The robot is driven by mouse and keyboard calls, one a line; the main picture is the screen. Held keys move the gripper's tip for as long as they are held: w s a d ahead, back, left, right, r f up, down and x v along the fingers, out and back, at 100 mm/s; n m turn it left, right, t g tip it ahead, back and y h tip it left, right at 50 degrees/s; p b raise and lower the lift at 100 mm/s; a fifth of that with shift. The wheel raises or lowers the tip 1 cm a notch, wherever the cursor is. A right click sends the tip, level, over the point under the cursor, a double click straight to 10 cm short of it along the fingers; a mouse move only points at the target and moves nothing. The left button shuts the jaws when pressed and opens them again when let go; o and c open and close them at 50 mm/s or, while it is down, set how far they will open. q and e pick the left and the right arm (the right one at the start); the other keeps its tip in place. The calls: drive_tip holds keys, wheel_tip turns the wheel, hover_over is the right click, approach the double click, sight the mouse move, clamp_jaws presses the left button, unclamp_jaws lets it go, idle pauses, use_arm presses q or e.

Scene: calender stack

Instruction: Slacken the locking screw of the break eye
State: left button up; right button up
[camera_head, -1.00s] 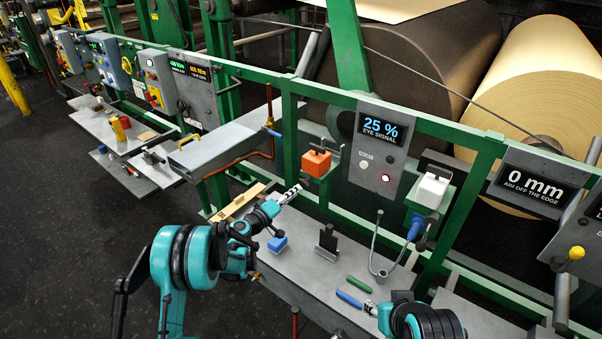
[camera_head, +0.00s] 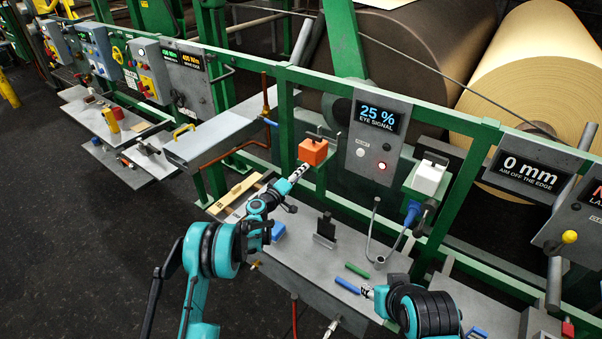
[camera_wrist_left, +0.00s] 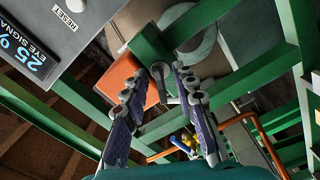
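An orange box (camera_head: 313,151), apparently the break eye, sits on a green bracket left of the eye signal panel (camera_head: 375,140). A dark bar or handle shows at its top. In the left wrist view the orange box (camera_wrist_left: 122,82) is partly behind my fingers, and a small grey lever-like part (camera_wrist_left: 160,84) shows between the fingertips. I cannot tell whether this part is the locking screw. My left gripper (camera_head: 302,170) is just below and left of the box; its fingers (camera_wrist_left: 164,72) are apart, with no clear contact. My right gripper (camera_head: 369,291) is low by a blue stick (camera_head: 347,285).
A grey bench (camera_head: 300,255) below holds a blue block (camera_head: 278,230), a dark upright block (camera_head: 325,229) and a green stick (camera_head: 357,270). Green rails (camera_head: 440,118) run across. A white box (camera_head: 428,176) sits on the right bracket. The panel reads 25 %.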

use_arm(q)
clamp_jaws()
drive_tip(key=n+b, duration=0.3)
drive_tip(key=shift+f+n, duration=0.15)
drive_tip(key=shift+n, duration=0.15)
drive_tip(key=n+b, duration=0.2)
drive_tip(key=n, duration=0.2)
drive_tip(key=shift+b, duration=0.4)
drive_tip(key=n+b, duration=0.2)
drive_tip(key=n, duration=0.4)
drive_tip(key=n+b, duration=0.1)
drive_tip(key=n, duration=0.3)
drive_tip(key=shift+n+b, duration=0.35)
drive_tip(key=shift+n, duration=0.35)
